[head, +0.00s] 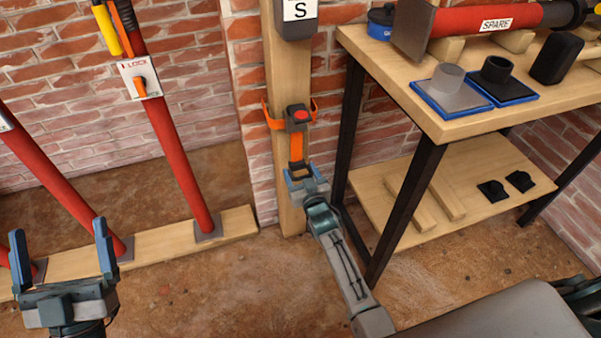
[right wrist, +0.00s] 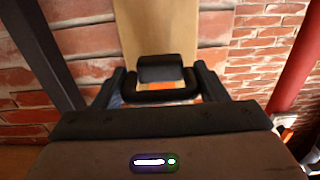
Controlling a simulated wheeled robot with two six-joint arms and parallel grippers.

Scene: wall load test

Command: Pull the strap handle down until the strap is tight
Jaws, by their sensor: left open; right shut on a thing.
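An orange strap (head: 296,148) hangs down the wooden post (head: 289,80) from a dark buckle with a red button (head: 299,116). An orange band goes around the post at the buckle. The black strap handle (head: 298,167) is at the strap's lower end. My right gripper (head: 301,177) is shut on this handle, low on the post's front. In the right wrist view the handle (right wrist: 160,96) lies between the two fingers, with a dark block above it. My left gripper (head: 59,235) is open and empty at the lower left, far from the strap.
Red props (head: 172,140) stand on a floor board at the left; one has a LOCK plate (head: 139,80). A wooden bench (head: 470,118) with black legs stands close to the right of the post, holding a red SPARE prop (head: 490,22) and pads. A brick wall is behind.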

